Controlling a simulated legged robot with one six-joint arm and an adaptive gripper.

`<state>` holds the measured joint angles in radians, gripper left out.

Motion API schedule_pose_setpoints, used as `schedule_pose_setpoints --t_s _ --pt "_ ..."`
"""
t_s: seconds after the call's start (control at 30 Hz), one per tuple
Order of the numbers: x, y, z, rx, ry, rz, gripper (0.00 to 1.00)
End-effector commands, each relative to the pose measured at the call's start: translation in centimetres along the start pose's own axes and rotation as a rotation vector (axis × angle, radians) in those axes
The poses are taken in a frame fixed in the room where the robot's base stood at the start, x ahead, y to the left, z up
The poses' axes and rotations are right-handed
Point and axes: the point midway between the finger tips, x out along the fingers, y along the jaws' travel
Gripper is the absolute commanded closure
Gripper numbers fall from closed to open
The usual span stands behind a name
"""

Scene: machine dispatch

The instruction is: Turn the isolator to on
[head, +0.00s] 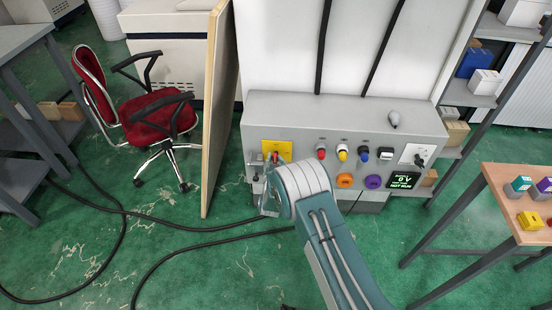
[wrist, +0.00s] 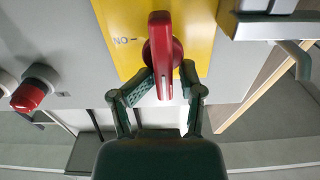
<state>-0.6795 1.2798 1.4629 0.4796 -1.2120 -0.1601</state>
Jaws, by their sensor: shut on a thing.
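The isolator is a yellow plate (head: 285,147) on the left of the grey machine panel, with a red handle (head: 276,156). In the wrist view the red handle (wrist: 160,40) stands upright in the picture on the yellow plate (wrist: 197,30). An upside-down ON label (wrist: 125,40) is left of the handle, and the handle does not point at it. My gripper (wrist: 167,76) is shut on the lower part of the handle, one finger on each side. In the head view my gripper (head: 268,185) is partly hidden behind my own arm.
A small display (head: 403,180) reads 0 V and NOT RUN. A wooden-edged board (head: 218,110) stands close left of the panel. Black cables (head: 180,223) cross the floor. A table (head: 505,195) is at right.

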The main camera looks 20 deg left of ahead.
Motion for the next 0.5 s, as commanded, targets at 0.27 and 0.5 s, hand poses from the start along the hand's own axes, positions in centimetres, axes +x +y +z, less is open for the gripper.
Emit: schedule_pose_setpoints --t_s 0.27,0.5 --pt "0.08 -0.49 -0.26 0.03 0.004 -0.012 0.99" --pt "0.1 -0.55 -0.29 0.063 0.004 -0.014 1.0"
